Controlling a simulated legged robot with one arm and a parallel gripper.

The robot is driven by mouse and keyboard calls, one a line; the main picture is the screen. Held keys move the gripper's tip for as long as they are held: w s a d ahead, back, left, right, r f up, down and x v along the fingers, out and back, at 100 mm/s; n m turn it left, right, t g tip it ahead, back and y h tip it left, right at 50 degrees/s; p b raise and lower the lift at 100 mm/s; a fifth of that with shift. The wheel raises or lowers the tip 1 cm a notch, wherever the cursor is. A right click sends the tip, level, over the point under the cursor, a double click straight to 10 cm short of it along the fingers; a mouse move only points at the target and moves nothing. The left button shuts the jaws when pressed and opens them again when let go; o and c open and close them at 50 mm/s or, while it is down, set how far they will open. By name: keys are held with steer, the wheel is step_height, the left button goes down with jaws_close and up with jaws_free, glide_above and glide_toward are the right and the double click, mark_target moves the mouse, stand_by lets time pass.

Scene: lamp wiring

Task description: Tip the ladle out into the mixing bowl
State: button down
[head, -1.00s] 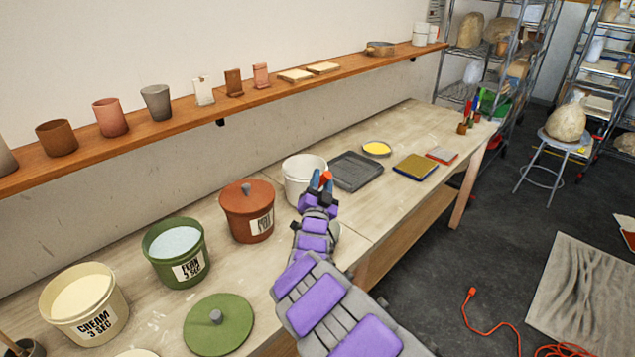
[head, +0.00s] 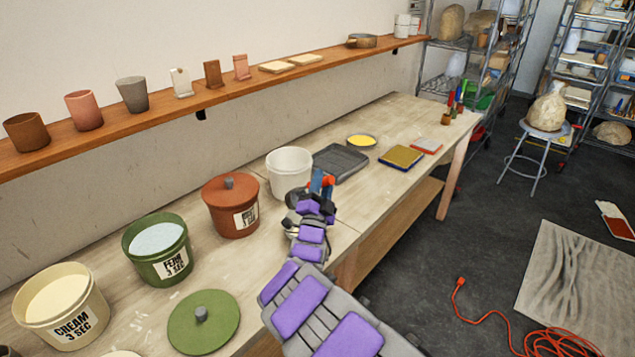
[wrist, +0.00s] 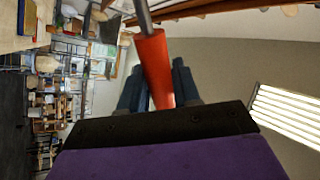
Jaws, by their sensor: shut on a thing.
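My gripper (head: 322,184) is shut on an orange-red handle (wrist: 154,62) with a metal rod (wrist: 144,14) running out of it, seen in the wrist view; I take this to be the ladle. Its blue fingers lie on both sides of the handle. The ladle's cup and any contents cannot be made out clearly. In the head view my gripper is at the right front of a white bucket (head: 288,163), overlapping its lower right side in the picture. This open white bucket may be the mixing bowl; its inside is mostly hidden.
A lidded terracotta bucket (head: 231,208), a green bucket (head: 158,263), a cream bucket (head: 62,312) and a loose green lid (head: 205,325) stand left along the bench. A dark grey tray (head: 340,164) and a yellow dish (head: 361,142) lie beyond. A shelf (head: 200,103) runs above.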

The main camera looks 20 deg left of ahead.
steer(key=s+d+f+m+t+h+b, duration=0.1)
steer(key=d+f+m+h+b, duration=0.2)
steer(key=d+f+m+h, duration=0.2)
steer(key=shift+f+m+h, duration=0.4)
steer(key=shift+f+m, duration=0.15)
steer(key=shift+m, duration=1.35)
stand_by(1.6)
